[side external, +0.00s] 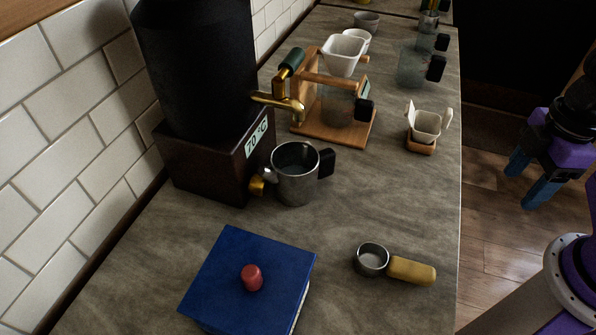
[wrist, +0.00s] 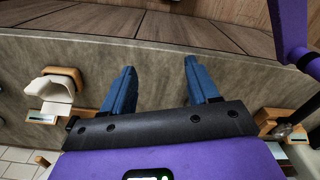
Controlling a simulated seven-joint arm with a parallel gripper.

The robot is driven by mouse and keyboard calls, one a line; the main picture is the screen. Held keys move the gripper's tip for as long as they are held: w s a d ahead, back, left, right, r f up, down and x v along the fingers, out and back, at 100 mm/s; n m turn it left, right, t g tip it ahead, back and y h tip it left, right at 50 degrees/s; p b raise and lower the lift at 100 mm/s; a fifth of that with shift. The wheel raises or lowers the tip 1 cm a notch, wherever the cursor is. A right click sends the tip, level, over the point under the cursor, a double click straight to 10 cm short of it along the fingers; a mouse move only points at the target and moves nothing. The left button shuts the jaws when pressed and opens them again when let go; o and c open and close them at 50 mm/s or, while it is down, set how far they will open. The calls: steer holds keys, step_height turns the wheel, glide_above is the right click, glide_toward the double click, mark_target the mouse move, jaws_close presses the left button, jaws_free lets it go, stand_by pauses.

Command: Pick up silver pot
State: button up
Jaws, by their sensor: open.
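The silver pot (side external: 296,175) stands upright on the counter in the side external view, left of the middle. It is an open metal vessel with a black handle on its right side. It stands beside the dark kettle base with the 70 °C display, close under the brass spout. My gripper (side external: 533,185) is at the right edge of the side external view, beyond the counter's edge and well apart from the pot. Its two blue fingers (wrist: 160,88) are spread and empty in the wrist view. The pot cannot be made out in the wrist view.
A black kettle on a base (side external: 210,155) stands left of the pot. A wooden dripper stand (side external: 357,138) is behind it. A blue box with a red knob (side external: 225,265) and a metal scoop (side external: 372,260) lie in front. A small white dripper (side external: 427,124) sits near the counter's right edge.

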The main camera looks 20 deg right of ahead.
steer(key=w+a+r+n, duration=0.3)
steer(key=w+a+r, duration=0.1)
steer(key=w+a, duration=0.9)
steer(key=r+n, duration=0.1)
steer(key=n, duration=0.2)
glide_above(328, 161)
steer(key=w+d, duration=0.1)
steer(key=w, duration=0.1)
steer(key=f, duration=1.1)
steer(key=shift+s+d+f, duration=0.15)
steer(key=shift+s, duration=0.05)
steer(key=shift+s+f, duration=0.1)
steer(key=shift+f, duration=2.85)
jaws_close()
